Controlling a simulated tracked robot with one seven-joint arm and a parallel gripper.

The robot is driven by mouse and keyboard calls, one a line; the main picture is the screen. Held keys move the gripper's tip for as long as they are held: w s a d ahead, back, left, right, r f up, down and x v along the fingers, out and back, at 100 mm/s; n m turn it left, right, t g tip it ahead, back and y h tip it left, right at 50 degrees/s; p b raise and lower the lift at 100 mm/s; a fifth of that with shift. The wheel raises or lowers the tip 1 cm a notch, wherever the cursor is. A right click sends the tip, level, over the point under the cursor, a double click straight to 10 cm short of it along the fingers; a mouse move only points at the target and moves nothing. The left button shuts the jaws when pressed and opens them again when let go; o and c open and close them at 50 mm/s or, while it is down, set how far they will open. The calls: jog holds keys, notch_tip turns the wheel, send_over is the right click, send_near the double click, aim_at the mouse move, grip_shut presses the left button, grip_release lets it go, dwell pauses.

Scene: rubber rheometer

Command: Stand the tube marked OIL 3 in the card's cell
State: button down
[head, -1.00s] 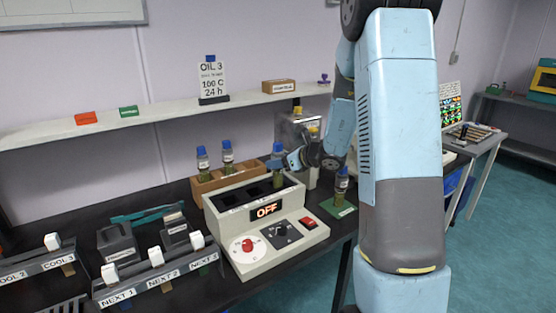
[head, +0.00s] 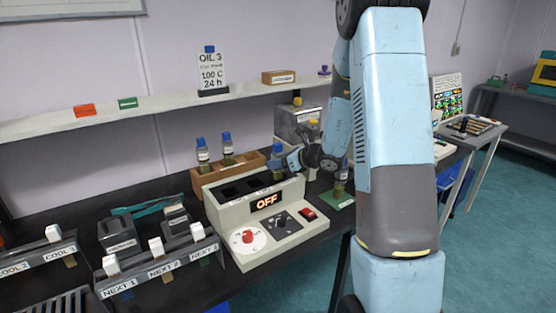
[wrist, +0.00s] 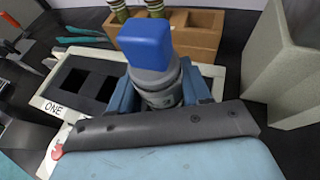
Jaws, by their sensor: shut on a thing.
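My gripper (head: 281,165) is shut on a blue-capped tube (head: 277,152), held upright over the right end of the beige block's (head: 221,207) row of dark cells. The tube's lower part looks sunk into the right cell, but its depth is unclear. In the wrist view the blue cap (wrist: 147,42) stands between the fingers; its marking is not readable. Dark open cells (wrist: 82,82) lie left of it, with a ONE label (wrist: 54,108). The card (head: 212,74) on the shelf reads OIL 3, 100 C, 24 h.
A wooden rack (head: 207,184) behind the block holds two blue-capped tubes (head: 228,146). Another tube (head: 340,186) stands on a green mat (head: 337,201) at right, partly behind my arm. A grey box (head: 297,125) stands behind. The block's front shows OFF and a red switch (head: 307,213).

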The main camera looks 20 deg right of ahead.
jog(key=shift+f, duration=0.5)
jog(key=shift+c, duration=2.2)
grip_release()
jog(key=v, duration=1.3)
jog(key=shift+s+d, duration=0.3)
jog(key=s+a+r+n+g, duration=0.6)
jog(key=s+a+r+n, duration=0.2)
jog(key=s+a+n, duration=0.5)
jog(key=s+d+r+n+h, duration=0.2)
jog(key=s+r+n+h, duration=0.1)
jog(key=s+n, duration=0.4)
jog(key=s+d+r+n+t+h, duration=0.1)
jog(key=s+d+r+n+h, duration=0.1)
jog(key=s+r+n+h, duration=0.2)
jog(key=s+n+h, duration=0.1)
jog(key=s+n, duration=0.2)
jog(key=n, duration=0.1)
jog(key=shift+d+h, duration=0.3)
jog(key=shift+d, duration=0.1)
